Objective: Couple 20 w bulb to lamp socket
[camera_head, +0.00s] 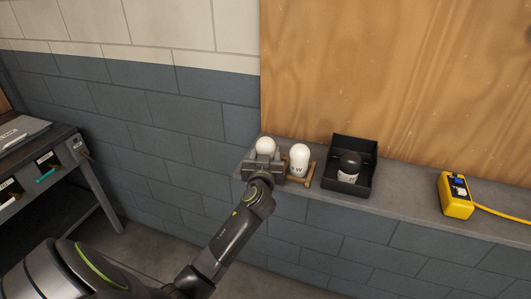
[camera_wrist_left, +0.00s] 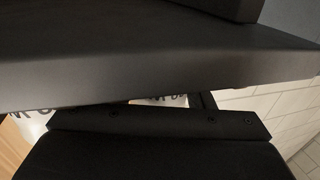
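My left gripper (camera_head: 264,167) is over the left end of the ledge, in front of a round white bulb (camera_head: 265,146) whose top shows above it. The gripper hides that bulb's lower part, so I cannot tell whether the fingers hold it. A taller white bulb (camera_head: 299,156) with a partly readable "W" label stands just to its right. I cannot make out a lamp socket for certain. My right gripper is not in view.
The bulbs stand at a small wooden tray (camera_head: 307,178). A black open box (camera_head: 333,181) holds a dark-topped bulb (camera_head: 350,162). A yellow box (camera_head: 456,205) with a yellow cable is farther right. The ledge (camera_head: 407,198) between the boxes is clear. A wooden panel (camera_head: 400,70) rises behind.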

